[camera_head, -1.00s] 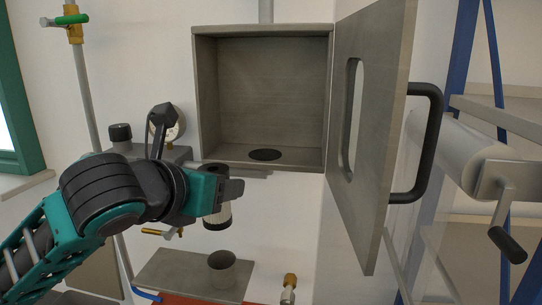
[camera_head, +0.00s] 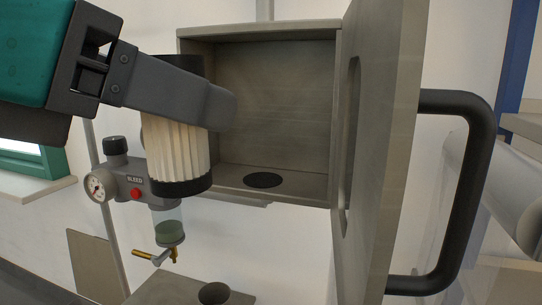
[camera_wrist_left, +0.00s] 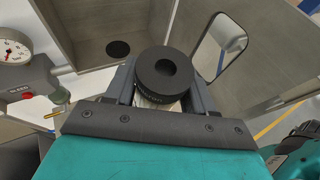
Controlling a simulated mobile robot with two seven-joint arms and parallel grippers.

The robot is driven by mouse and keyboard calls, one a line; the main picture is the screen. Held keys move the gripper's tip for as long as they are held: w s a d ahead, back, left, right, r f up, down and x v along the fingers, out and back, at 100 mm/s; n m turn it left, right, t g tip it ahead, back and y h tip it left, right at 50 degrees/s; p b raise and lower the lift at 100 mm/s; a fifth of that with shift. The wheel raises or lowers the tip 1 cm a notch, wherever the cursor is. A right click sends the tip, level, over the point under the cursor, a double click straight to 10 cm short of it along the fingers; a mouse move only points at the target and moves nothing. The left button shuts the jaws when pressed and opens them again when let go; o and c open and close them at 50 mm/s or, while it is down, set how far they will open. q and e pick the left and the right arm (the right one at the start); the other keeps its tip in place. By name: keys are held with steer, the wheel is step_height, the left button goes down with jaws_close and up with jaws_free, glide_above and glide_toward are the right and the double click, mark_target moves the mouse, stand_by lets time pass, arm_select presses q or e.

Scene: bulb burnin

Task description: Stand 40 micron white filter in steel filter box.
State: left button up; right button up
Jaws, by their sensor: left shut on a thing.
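The white filter (camera_head: 177,152) is a pleated white cylinder with black end caps. My left gripper (camera_head: 215,105) is shut on it near its upper end and holds it upright in the air, in front of the left side of the box opening. In the left wrist view the filter's black top cap with a central hole (camera_wrist_left: 163,74) sits between the fingers. The steel filter box (camera_head: 285,110) is open and empty, with a round black disc (camera_head: 263,180) on its floor. Its steel door (camera_head: 385,150) stands open to the right.
A regulator unit with a gauge (camera_head: 101,186), a red button and a clear bowl (camera_head: 167,226) hangs left of and below the box. The door's black handle (camera_head: 468,190) juts out to the right. A steel plate with a cup-like hole (camera_head: 213,293) lies below.

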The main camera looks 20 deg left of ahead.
arm_select(q)
steer(key=w+p, duration=0.3)
steer(key=w, duration=1.5)
steer(key=f, duration=0.6)
steer(key=shift+d+f+b, duration=0.25)
steer(key=shift+b, duration=0.05)
steer(key=shift+w+f, duration=0.3)
steer(key=shift+w, duration=0.15)
